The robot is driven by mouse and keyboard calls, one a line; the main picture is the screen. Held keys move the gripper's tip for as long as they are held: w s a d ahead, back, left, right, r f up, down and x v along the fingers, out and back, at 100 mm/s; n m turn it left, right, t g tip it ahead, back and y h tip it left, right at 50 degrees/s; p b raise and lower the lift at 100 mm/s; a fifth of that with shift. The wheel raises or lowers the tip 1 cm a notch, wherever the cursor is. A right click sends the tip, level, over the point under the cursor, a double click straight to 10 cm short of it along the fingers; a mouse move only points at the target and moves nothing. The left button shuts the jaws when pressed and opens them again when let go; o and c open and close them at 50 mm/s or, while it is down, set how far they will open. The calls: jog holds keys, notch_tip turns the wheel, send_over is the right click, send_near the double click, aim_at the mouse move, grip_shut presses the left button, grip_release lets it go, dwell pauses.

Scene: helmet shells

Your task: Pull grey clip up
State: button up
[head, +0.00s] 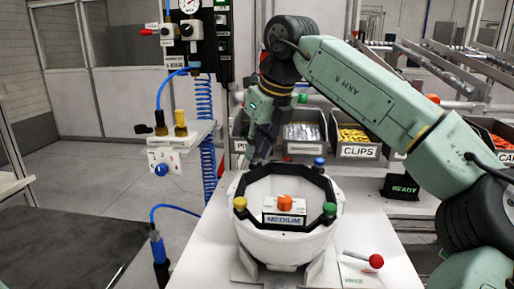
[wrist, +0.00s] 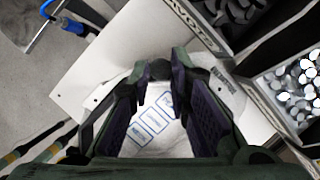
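A yellow clip (head: 240,203), a blue clip (head: 319,162) and a green clip (head: 329,209) stand on the rim. My gripper (head: 258,160) points down at the back left of the rim and hides that spot in the head view. In the wrist view, a dark grey round clip (wrist: 159,69) lies between the fingertips of my gripper (wrist: 159,72). The fingertips are close on both sides of it; I cannot tell whether they press on it.
Behind stand bins, one labelled CLIPS (head: 359,152). A red-knobbed lever (head: 376,261) is at the table's front right. A blue-handled tool (head: 158,248) hangs at the left edge.

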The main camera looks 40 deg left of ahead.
jog(key=o, duration=0.4)
jog(key=shift+r, duration=0.15)
jog(key=v, duration=1.1)
jog(key=shift+d+r, duration=0.3)
jog(key=shift+r, duration=0.05)
jog(key=shift+s, duration=0.15)
